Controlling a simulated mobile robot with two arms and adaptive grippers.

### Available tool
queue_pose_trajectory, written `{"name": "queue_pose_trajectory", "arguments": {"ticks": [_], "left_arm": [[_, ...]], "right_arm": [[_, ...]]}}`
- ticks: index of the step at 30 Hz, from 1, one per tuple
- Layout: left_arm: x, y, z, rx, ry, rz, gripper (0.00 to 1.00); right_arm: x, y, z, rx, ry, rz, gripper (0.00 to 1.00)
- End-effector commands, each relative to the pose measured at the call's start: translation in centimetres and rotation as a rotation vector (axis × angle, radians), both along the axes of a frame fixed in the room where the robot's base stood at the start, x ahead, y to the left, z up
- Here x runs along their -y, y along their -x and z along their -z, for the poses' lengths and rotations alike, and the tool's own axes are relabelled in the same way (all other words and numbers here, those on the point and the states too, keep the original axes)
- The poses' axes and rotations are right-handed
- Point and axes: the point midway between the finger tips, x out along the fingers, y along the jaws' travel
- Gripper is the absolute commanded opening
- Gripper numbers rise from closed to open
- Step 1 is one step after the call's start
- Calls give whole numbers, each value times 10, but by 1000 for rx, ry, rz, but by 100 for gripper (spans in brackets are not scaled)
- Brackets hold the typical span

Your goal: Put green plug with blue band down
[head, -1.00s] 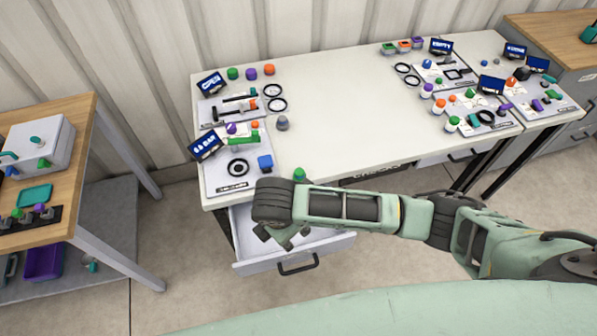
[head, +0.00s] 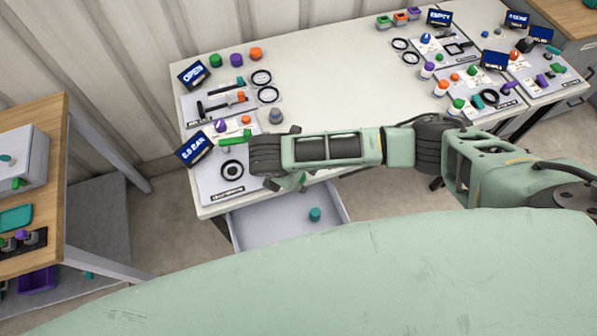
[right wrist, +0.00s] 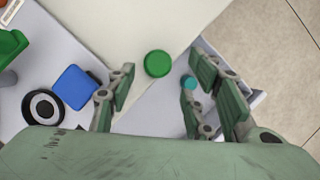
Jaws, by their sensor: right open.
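A round green top, seen from above (right wrist: 157,64), shows in the right wrist view near the front edge of the white table (right wrist: 112,22). I take it for the green plug; no blue band shows from this angle. My right gripper (right wrist: 160,90) is open, with its fingers apart on either side below the green top in the picture. In the head view my right gripper (head: 291,183) is over the table's front edge, and its own arm hides the plug there. My left gripper is not in view.
An open drawer (head: 262,232) below the table holds a teal plug (head: 315,214). A panel with a blue block (right wrist: 75,87) and a black ring (right wrist: 43,107) lies beside the gripper. The middle of the tabletop (head: 330,85) is clear.

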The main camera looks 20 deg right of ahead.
Motion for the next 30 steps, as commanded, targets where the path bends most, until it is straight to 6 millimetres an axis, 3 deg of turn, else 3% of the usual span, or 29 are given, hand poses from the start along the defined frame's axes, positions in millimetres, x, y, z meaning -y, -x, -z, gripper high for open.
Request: {"name": "queue_pose_trajectory", "arguments": {"ticks": [9, 18, 30], "left_arm": [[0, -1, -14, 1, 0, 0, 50], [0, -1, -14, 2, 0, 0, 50], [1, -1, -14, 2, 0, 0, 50]], "right_arm": [[7, -12, 37, 0, 1, 0, 47], [9, -13, 43, 1, -1, -2, 47], [9, -14, 43, 1, -1, 0, 13]]}}
